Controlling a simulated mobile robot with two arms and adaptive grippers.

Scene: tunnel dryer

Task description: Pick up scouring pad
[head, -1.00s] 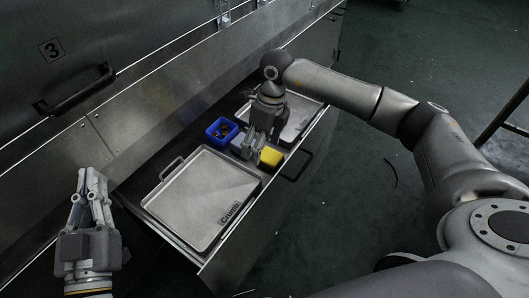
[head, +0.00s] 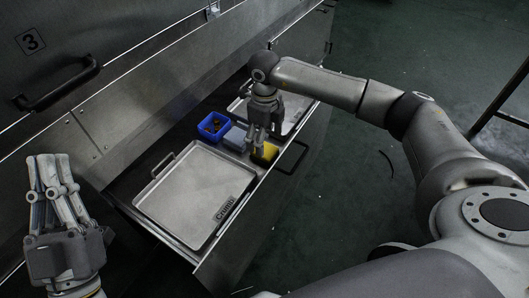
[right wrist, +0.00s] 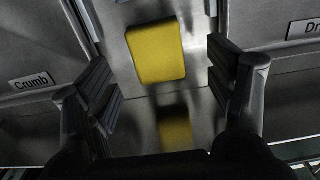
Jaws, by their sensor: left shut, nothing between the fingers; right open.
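A yellow pad (head: 266,152), which appears to be the scouring pad, lies in the open drawer. A grey-blue block (head: 235,138) lies beside it; I cannot tell what it is. My right gripper (head: 258,146) points down over the yellow pad and partly hides it. In the right wrist view, the yellow pad (right wrist: 157,52) lies between and beyond the two open fingers (right wrist: 158,90), with nothing held. My left gripper (head: 49,163) is shut and empty, left of the drawer and away from the pad.
The drawer holds a tray labelled "Crumb" (head: 190,205), a blue bin (head: 214,126) with small items, and a second tray (head: 290,113) behind the right gripper. The drawer handle (head: 296,158) is on the front. A yellow reflection shows on metal (right wrist: 175,132).

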